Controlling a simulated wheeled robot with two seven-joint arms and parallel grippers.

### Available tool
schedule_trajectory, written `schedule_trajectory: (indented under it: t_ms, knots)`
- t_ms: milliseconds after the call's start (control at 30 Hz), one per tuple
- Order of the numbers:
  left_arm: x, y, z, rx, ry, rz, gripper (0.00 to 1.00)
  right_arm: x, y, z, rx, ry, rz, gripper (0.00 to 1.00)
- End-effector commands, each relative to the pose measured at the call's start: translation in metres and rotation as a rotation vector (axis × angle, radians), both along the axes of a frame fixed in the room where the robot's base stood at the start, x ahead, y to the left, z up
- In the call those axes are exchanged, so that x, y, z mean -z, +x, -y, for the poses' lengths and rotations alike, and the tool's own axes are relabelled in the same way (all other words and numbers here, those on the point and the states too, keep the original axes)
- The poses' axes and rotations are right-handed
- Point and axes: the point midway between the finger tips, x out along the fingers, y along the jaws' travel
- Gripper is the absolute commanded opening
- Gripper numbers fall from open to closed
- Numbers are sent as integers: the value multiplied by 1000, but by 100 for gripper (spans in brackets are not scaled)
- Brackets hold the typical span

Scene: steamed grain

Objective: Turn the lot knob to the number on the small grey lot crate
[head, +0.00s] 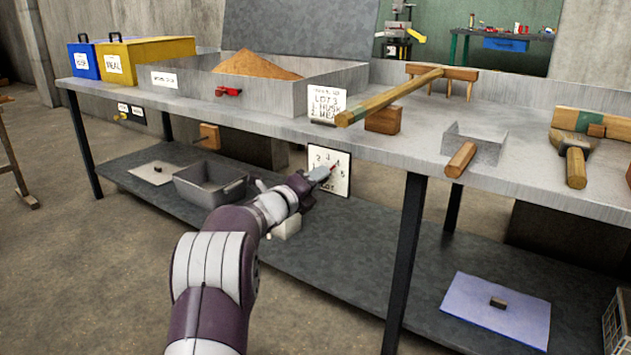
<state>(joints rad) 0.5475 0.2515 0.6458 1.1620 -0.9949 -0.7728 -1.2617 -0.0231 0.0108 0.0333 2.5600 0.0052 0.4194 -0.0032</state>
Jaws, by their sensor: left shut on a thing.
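My left gripper (322,174) is at the dial's middle, shut on the knob; the knob itself is mostly hidden behind the gripper. The exact number it points to is too small to tell. A small grey crate (613,326) is cut off at the lower right edge; no number on it can be read. My right gripper is not in view.
A grey tub (210,184) and blue mat (500,310) lie on the lower shelf.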

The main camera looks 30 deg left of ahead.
Motion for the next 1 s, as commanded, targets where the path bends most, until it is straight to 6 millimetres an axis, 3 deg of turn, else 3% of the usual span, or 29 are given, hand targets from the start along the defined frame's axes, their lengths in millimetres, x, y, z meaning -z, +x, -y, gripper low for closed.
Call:
schedule_trajectory:
  t_ms: [33,100,467,567,800,1000]
  knots:
    - [2,0,0,1,-1,-3,39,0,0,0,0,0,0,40]
    - [2,0,0,1,-1,-3,60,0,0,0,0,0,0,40]
    - [-2,-5,0,0,-2,0,60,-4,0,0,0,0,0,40]
    - [-4,-22,-2,-2,-3,-1,60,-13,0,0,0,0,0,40]
    - [-6,-88,-8,-3,-3,-2,60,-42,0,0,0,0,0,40]
    - [-1,-121,-10,-2,-2,-3,60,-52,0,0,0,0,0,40]
